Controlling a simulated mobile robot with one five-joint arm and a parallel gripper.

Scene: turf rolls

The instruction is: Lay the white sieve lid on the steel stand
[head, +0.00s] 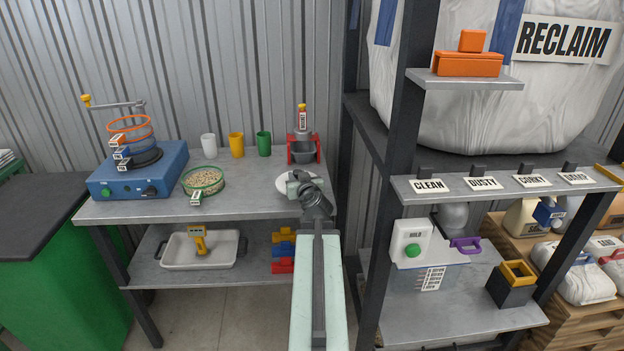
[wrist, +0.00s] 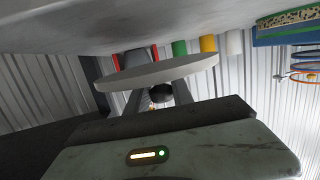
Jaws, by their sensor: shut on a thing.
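The white sieve lid (head: 285,181) is a pale disc above the right end of the grey metal bench, partly hidden by my gripper (head: 305,187). In the wrist view, which shows the bench upside down, the lid (wrist: 155,73) is a flat disc close to the bench surface, with a dark round part against it. My gripper is shut on the lid. Its fingertips are hard to see. I cannot single out a separate steel stand; the metal bench (head: 245,208) lies under the lid. Whether the lid touches it is unclear.
A red frame with a grey bowl (head: 303,152) stands just behind the lid. Green (head: 263,143), yellow (head: 236,144) and white (head: 208,145) cups stand along the back. A green-rimmed sieve (head: 203,181) and blue shaker (head: 140,178) are left. A dark rack post (head: 390,200) rises right.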

